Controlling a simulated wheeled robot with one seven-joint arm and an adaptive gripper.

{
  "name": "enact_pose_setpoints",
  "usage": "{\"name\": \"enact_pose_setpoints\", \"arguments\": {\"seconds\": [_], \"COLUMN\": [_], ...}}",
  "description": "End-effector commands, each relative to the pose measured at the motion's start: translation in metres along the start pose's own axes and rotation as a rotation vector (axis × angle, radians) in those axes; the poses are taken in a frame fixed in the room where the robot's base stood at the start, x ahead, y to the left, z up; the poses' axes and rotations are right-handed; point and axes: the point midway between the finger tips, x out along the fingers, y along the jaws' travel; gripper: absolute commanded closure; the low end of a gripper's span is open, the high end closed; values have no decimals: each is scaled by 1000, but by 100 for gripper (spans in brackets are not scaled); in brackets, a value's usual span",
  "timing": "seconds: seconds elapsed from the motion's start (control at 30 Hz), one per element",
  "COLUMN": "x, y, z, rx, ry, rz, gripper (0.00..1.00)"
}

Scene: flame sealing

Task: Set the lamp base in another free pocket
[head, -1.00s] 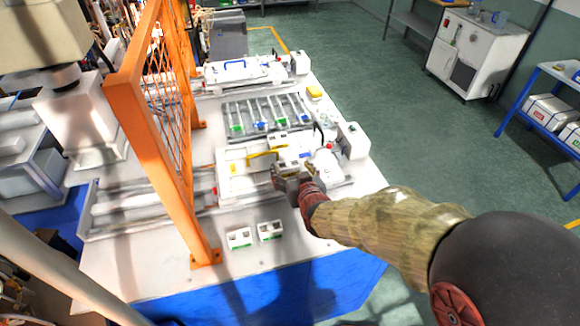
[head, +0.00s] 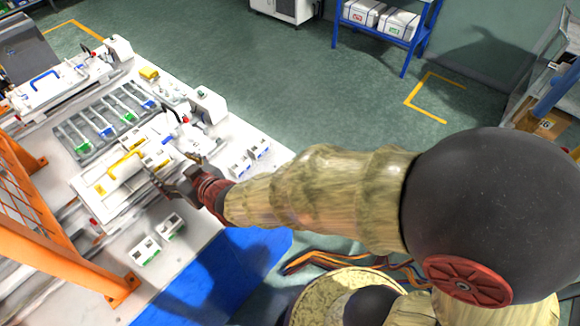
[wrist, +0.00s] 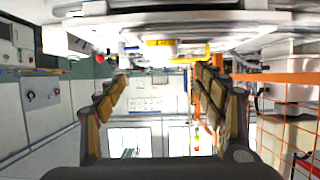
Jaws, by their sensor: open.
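My gripper (head: 170,182) is open at the near right side of a white fixture (head: 92,180) with a yellow handle (head: 125,165). In the wrist view my open gripper (wrist: 160,98) has two dark, tan-padded fingers with nothing between them. The fixture's edge and a yellow part (wrist: 160,43) show above them. Behind the fixture lies a grey rack (head: 82,150) with several slots and green and blue pieces. I cannot tell for certain which piece is the lamp base, or which pockets are free; the gripper partly covers the fixture's near corner.
Two small white blocks (head: 146,250) stand on the near table. More white blocks (head: 240,166) stand right of my gripper. An orange mesh guard (head: 70,255) rises at the left.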

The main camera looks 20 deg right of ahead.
Motion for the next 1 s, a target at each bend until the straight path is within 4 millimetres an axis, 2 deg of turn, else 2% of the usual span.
{"name": "enact_pose_setpoints", "arguments": {"seconds": [0.13, 0.23, 0.37, 0.4, 0.5, 0.6, 0.73, 0.83, 1.0], "x": [-22, -60, -129, -153, -215, -271, -322, -344, -352], "y": [34, 74, 121, 132, 152, 160, 158, 155, 154], "z": [-15, -23, -20, -18, -5, 11, 29, 37, 41], "rx": [29, 68, 137, 161, 221, 280, 339, 365, 376], "ry": [-57, -145, -284, -325, -430, -520, -607, -645, -663], "rz": [48, 108, 196, 223, 287, 341, 389, 407, 413], "gripper": [31, 31, 31, 31, 31, 31, 31, 31, 31]}}
